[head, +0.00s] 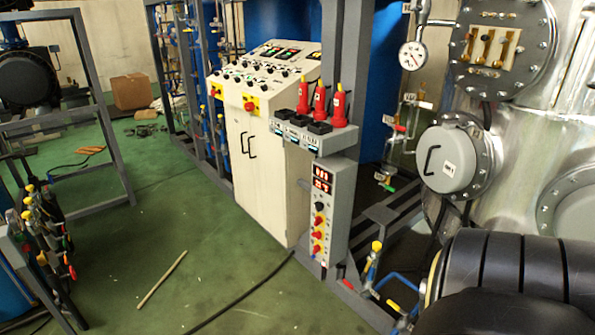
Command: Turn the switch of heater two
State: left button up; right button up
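No label for heater two is readable, so I cannot tell which switch belongs to it. A white control cabinet (258,172) stands in the middle, with a sloped panel (265,67) of small dark knobs and displays. Two red-and-yellow switches, a left one (216,90) and a right one (250,104), sit on its front edge. A narrow grey control box (334,209) to its right has a lit red display (322,180), a black knob (319,206) and several red knobs on yellow plates (318,235). Neither of my grippers is in view.
A large metal vessel (520,130) with a gauge (412,55) is at right. A stick (161,280) and a black cable (240,297) lie on the otherwise mostly clear green floor (195,235).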

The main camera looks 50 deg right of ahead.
aim_at(317, 236)
jog(key=z, duration=0.2)
jog(key=i, duration=1.95)
jog(key=z, duration=0.75)
jog(key=i, duration=1.7)
jog(key=z, duration=1.95)
jog(key=i, duration=0.95)
jog(key=z, duration=0.7)
